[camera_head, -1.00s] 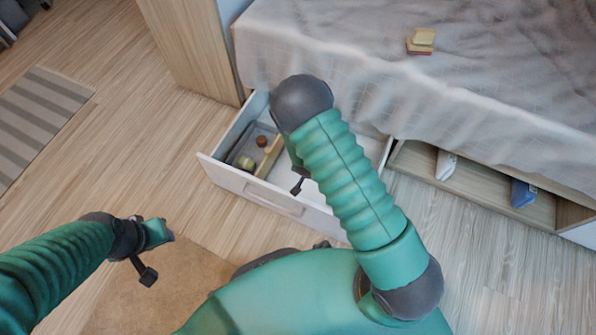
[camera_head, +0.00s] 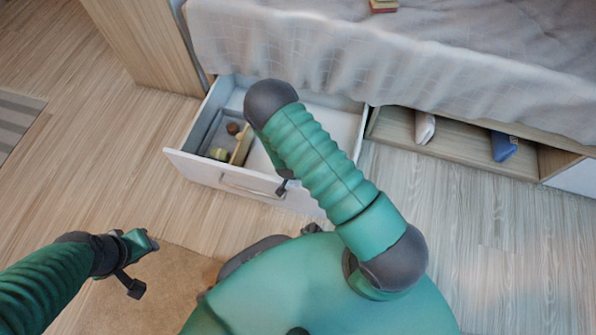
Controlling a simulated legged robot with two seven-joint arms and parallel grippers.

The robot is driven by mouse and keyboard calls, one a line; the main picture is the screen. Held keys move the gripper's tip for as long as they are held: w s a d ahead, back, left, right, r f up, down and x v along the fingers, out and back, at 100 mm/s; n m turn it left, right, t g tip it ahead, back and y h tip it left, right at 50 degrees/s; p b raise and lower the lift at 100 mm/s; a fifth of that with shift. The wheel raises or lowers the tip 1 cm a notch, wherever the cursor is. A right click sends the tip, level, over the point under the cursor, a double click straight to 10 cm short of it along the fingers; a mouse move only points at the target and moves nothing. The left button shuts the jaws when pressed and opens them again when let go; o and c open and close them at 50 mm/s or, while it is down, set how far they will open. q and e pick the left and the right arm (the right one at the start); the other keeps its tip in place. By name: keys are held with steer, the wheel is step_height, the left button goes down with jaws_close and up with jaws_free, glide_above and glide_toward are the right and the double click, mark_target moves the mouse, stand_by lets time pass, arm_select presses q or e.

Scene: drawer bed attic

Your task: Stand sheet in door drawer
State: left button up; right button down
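The open white drawer (camera_head: 196,167) sticks out from under the bed at the centre left. A light wooden piece (camera_head: 242,146) stands or leans in it beside a grey compartment; I cannot tell if this is the sheet. My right arm reaches over the drawer and hides its middle. Only a dark tip of my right gripper (camera_head: 283,187) shows, at the drawer's front; its fingers are mostly hidden. My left gripper (camera_head: 140,262) is over the floor at the lower left, apart from the drawer; its fingers look spread and nothing shows between them.
The grey compartment holds a brown round item (camera_head: 233,128) and a yellowish item (camera_head: 218,154). The bed with a grey blanket (camera_head: 420,60) is behind. An open shelf bay (camera_head: 462,146) at right holds a white item (camera_head: 424,127) and a blue item (camera_head: 503,146).

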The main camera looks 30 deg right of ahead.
steer(key=shift+f, duration=0.65)
steer(key=c, duration=0.8)
jaws_free()
steer(key=shift+r, duration=0.15)
steer(key=s+a+r+n+y+p, duration=0.15)
steer(key=a+r+p, duration=0.25)
steer(key=r, duration=1)
steer(key=s+a+r+n+y+p, duration=0.1)
steer(key=a+r+n+y+p, duration=0.3)
steer(key=r, duration=0.9)
steer(key=s+r+n, duration=0.1)
steer(key=s+r, duration=0.1)
steer(key=r, duration=0.1)
steer(key=s+r+n+h, duration=0.1)
steer(key=s+r+n, duration=0.1)
steer(key=r, duration=0.2)
steer(key=s+r+n+h+b, duration=0.1)
steer(key=s+r, duration=0.2)
steer(key=r, duration=0.1)
steer(key=shift+d+r+n, duration=0.1)
steer(key=shift+d+n, duration=0.15)
steer(key=shift+d, duration=0.05)
